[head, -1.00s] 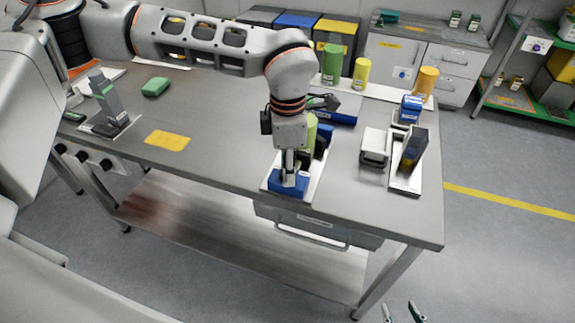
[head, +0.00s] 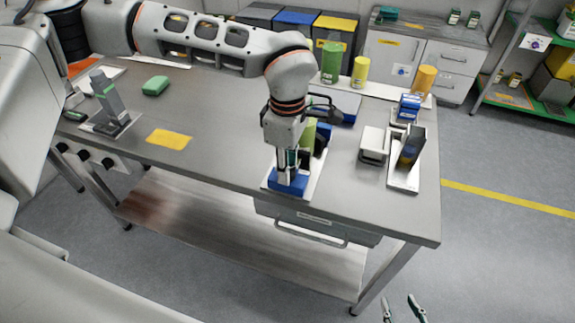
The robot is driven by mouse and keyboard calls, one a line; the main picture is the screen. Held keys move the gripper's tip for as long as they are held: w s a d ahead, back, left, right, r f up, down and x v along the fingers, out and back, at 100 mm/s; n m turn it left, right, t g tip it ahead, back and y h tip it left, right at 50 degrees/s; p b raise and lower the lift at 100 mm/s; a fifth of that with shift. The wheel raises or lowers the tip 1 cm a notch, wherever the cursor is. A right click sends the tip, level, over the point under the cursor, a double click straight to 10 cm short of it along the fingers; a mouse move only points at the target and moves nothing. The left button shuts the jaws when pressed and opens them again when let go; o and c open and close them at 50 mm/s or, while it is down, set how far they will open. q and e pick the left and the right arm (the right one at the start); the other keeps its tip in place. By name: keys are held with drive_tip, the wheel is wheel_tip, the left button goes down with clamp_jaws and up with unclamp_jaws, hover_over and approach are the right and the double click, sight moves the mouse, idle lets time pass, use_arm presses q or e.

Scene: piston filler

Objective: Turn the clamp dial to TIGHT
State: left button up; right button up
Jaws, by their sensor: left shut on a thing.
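A blue block-shaped unit (head: 289,184) sits on a white base plate (head: 270,185) at the front edge of the grey workbench. My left gripper (head: 287,170) points straight down onto this unit and is shut on the clamp dial at its top. The fingers hide the dial, so its marks and setting cannot be read. A green cylinder and dark parts stand just behind the gripper, partly hidden. My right gripper (head: 402,309) shows only its fingertips at the bottom edge. They are apart and empty, in front of the bench.
A small white box (head: 374,143) and a tray (head: 403,180) with a dark upright part stand to the right. Green and yellow cylinders (head: 361,71) stand behind. A yellow pad (head: 169,139), a green block (head: 155,86) and a grey upright device (head: 107,98) are left.

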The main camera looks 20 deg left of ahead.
use_arm(q)
drive_tip(key=o, duration=1.1)
drive_tip(key=shift+r, duration=0.1)
wheel_tip(320, 180, up, 12)
drive_tip(key=shift+f, duration=0.1)
idle(0.5)
